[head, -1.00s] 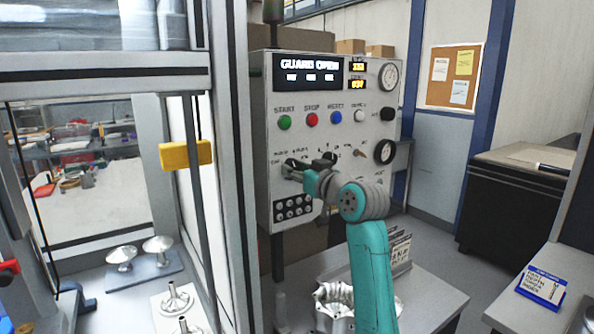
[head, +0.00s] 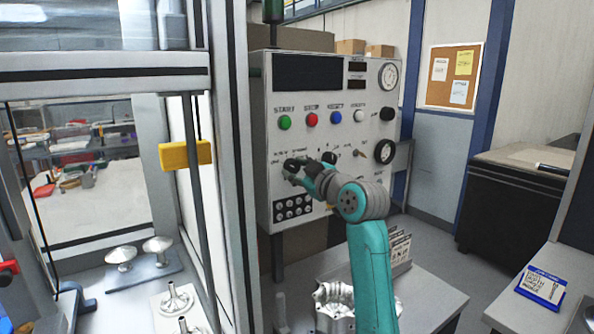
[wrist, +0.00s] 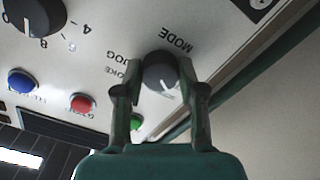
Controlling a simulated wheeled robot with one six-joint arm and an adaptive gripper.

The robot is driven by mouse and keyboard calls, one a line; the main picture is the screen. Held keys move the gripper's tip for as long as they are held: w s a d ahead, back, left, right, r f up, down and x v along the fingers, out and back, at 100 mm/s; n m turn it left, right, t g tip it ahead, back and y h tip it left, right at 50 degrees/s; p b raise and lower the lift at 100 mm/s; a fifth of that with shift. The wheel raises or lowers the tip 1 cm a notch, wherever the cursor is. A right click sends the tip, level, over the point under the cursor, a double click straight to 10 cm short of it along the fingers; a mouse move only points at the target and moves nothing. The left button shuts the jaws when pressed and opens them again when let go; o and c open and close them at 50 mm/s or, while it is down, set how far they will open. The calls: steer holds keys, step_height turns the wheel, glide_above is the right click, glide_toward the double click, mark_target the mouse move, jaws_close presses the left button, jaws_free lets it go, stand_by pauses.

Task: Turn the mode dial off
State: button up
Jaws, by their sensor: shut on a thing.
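The mode dial (wrist: 160,72) is a dark round knob on the light control panel, under the upside-down word MODE in the wrist view. My gripper (wrist: 160,92) has one finger on each side of the dial and is shut on it. In the head view my gripper (head: 296,170) reaches the left part of the control panel (head: 345,200) and mostly hides the dial. The display (head: 307,73) at the top of the panel is dark. The dial's exact pointer position cannot be read.
A row of start, stop and other buttons (head: 311,119) sits above my gripper. Another dark knob (wrist: 36,14) is on the panel nearby. A yellow block (head: 186,154) is on the frame at left. A metal housing (head: 333,305) stands on the table below my arm.

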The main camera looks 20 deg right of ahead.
steer(key=shift+n, duration=1.2)
steer(key=o, duration=1.1)
steer(key=shift+o, duration=0.2)
steer(key=shift+s, duration=0.1)
steer(key=v, duration=1.1)
steer(key=shift+s+d, duration=0.2)
steer(key=shift+s, duration=0.15)
